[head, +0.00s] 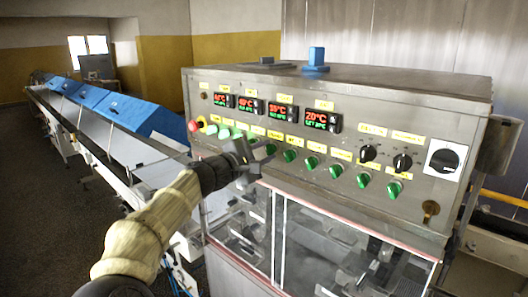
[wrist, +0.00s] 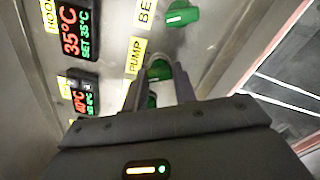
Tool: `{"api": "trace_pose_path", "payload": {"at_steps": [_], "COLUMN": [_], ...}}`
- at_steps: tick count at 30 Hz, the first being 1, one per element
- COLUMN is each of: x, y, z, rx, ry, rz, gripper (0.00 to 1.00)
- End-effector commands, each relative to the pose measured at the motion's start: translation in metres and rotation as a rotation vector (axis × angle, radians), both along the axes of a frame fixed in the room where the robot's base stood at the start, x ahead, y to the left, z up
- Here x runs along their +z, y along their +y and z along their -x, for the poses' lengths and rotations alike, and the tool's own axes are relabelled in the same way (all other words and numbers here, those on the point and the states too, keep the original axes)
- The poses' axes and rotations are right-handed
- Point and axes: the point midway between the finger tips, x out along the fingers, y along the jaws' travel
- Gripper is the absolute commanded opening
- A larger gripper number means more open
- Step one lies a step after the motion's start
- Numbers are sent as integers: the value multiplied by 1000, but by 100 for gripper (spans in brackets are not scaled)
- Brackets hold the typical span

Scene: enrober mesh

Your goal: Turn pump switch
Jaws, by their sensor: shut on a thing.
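The pump switch (wrist: 155,74) is a green knob beside a yellow label (wrist: 136,58) reading PUMP in the wrist view. My gripper (wrist: 166,76) has its two fingers around this knob and is shut on it, partly covering it. In the head view my gripper (head: 256,160) is at the front of the steel control panel (head: 225,105), in the row of green switches. There the arm and fingers hide the pump switch, so its exact angle is hard to tell.
A neighbouring green switch (wrist: 181,15) is close to my fingers. The panel also has red temperature displays (head: 284,117), black knobs (head: 402,162), a large rotary switch (head: 444,160) and a red button (head: 194,126). Clear guard panels (head: 330,245) lie below. A blue-covered conveyor (head: 125,113) runs left.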

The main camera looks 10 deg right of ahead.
Motion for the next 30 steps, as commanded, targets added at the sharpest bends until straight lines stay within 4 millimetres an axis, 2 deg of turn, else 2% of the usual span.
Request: {"api": "trace_pose_path", "payload": {"at_steps": [11,12,14,15,24,30], "x": [-2,-2,-2,-2,-1,-3], "y": [0,0,0,0,1,16], "z": [0,0,0,0,1,11], "rx": [-1,-1,-1,-1,1,4], "ry": [7,7,7,7,5,4], "rz": [3,3,3,3,3,1], "gripper": [4,35,47,49,49,49]}}
